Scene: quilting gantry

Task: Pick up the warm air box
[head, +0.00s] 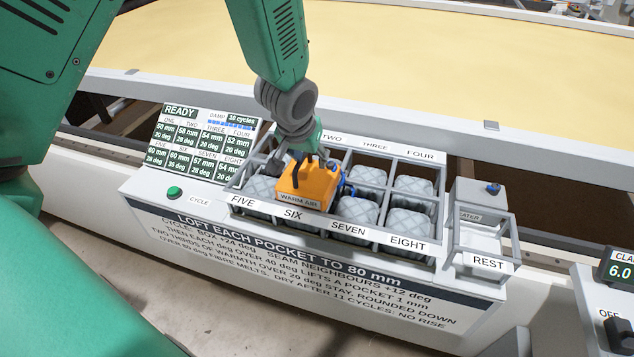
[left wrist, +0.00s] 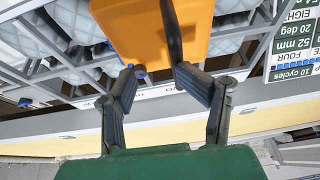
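The warm air box (head: 308,187) is orange, labelled WARM AIR, with a dark handle on top and a blue part at its right side. It stands in the pocket rack, above the SIX label. In the left wrist view the orange box (left wrist: 140,35) fills the top middle, with its dark handle (left wrist: 172,30) in front of it. My left gripper (head: 304,158) reaches down to the top of the box. Its two fingers (left wrist: 155,72) are spread apart near the handle; I cannot tell whether one touches it. My right gripper is in neither view.
The grey rack (head: 437,240) holds several quilted grey pads in labelled cells. A REST cradle (head: 484,240) stands to its right, a READY display (head: 205,135) and green CYCLE button (head: 174,193) to its left. A gantry rail runs behind, with yellow fabric (head: 400,60) beyond.

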